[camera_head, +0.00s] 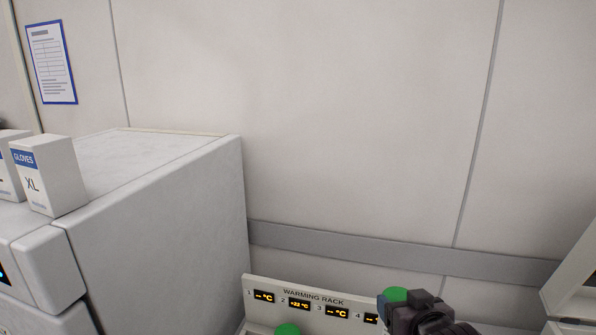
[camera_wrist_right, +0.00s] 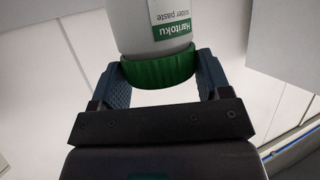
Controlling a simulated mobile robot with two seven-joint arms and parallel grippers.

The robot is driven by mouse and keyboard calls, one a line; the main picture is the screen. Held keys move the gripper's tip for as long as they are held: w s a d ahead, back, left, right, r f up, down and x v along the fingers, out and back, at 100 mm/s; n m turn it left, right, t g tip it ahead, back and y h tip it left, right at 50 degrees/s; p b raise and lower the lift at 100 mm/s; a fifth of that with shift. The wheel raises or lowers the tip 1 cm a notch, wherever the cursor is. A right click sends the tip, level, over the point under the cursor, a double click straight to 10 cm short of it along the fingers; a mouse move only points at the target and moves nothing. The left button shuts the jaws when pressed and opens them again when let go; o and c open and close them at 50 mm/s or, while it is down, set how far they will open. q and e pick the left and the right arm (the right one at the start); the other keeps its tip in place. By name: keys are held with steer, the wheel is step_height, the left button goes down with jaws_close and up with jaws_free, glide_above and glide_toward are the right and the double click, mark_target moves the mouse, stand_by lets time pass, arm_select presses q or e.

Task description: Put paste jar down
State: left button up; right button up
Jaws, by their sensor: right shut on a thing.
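The paste jar is white with a green lid and a label reading "Haritoku solder paste". In the right wrist view the jar (camera_wrist_right: 163,45) sits between the two fingers of my right gripper (camera_wrist_right: 160,78), which are shut on it at the green lid. In the head view the jar's green lid (camera_head: 396,293) shows at the bottom beside my dark right gripper (camera_head: 398,303); its body is hidden. The warming rack (camera_head: 313,294) is behind and to the left of the gripper. Whether the jar touches the rack cannot be seen. My left gripper is not in view.
Another green lid (camera_head: 287,329) shows at the rack's front, below display 2, which reads about +22 °C. Displays 1 and 3 show dashes; display 4 is partly covered. A grey cabinet (camera_head: 165,215) with glove boxes (camera_head: 50,175) stands left. A wall is behind.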

steer(key=shift+m+h, duration=0.5)
steer(key=shift+h, duration=0.1)
steer(key=shift+s+d+f, duration=0.25)
steer(key=shift+s+f, duration=0.6)
steer(key=shift+s, duration=0.25)
steer(key=shift+s+d+f, duration=0.2)
steer(key=shift+s+f, duration=0.65)
steer(key=shift+s, duration=0.2)
